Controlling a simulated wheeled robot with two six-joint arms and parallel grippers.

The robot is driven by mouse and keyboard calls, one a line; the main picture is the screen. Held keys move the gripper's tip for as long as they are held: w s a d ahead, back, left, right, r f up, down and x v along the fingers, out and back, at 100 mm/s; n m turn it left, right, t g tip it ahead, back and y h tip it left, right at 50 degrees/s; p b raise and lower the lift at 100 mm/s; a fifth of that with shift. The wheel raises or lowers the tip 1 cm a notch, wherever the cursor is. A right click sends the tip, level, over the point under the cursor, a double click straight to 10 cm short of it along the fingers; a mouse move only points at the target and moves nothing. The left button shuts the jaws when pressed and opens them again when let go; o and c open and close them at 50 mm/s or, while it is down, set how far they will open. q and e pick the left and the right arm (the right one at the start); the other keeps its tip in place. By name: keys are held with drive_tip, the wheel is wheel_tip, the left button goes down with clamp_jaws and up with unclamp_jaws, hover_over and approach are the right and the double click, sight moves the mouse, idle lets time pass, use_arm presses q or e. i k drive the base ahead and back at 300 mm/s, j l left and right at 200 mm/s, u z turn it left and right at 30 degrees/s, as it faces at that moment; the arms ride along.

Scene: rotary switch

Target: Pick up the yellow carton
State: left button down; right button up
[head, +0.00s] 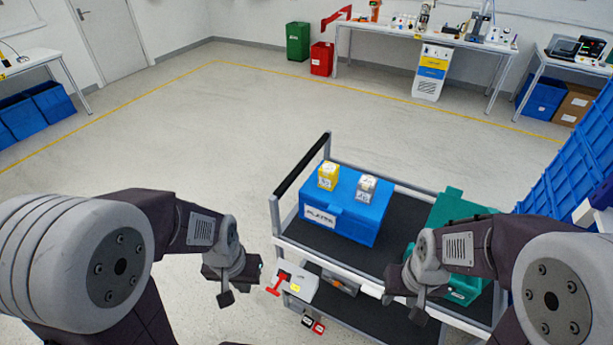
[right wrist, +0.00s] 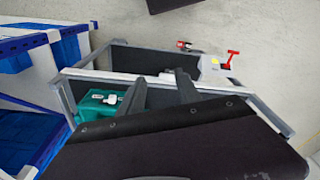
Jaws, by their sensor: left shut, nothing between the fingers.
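The yellow carton (head: 327,177) is a small box with a pale label. It stands on top of a blue box (head: 350,220) on the cart's upper shelf, left of a small grey-white carton (head: 366,189). My left gripper (head: 228,296) is shut and empty, in front of and to the left of the cart. My right gripper (head: 405,300) is over the cart's front edge, right of the blue box. In the right wrist view its two fingers (right wrist: 161,90) are apart with nothing between them. The yellow carton does not show in the right wrist view.
The cart (head: 400,265) has a raised black handle (head: 302,164) at its left end. A red-handled switch box (head: 295,285) is on its near side. The floor left of the cart is clear.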

sight(328, 174)
drive_tip(key=i+j+z, duration=0.15)
drive_tip(key=j, duration=0.3)
drive_tip(key=i+j+z, duration=0.15)
drive_tip(key=j, duration=0.35)
drive_tip(key=i+j+z, duration=0.15)
drive_tip(key=j, duration=0.4)
drive_tip(key=i+j+z, duration=0.15)
drive_tip(key=j, duration=0.35)
drive_tip(key=i+j+z, duration=0.15)
drive_tip(key=j, duration=0.4)
drive_tip(key=j+z, duration=0.15)
drive_tip(key=j, duration=0.4)
drive_tip(key=i, duration=0.05)
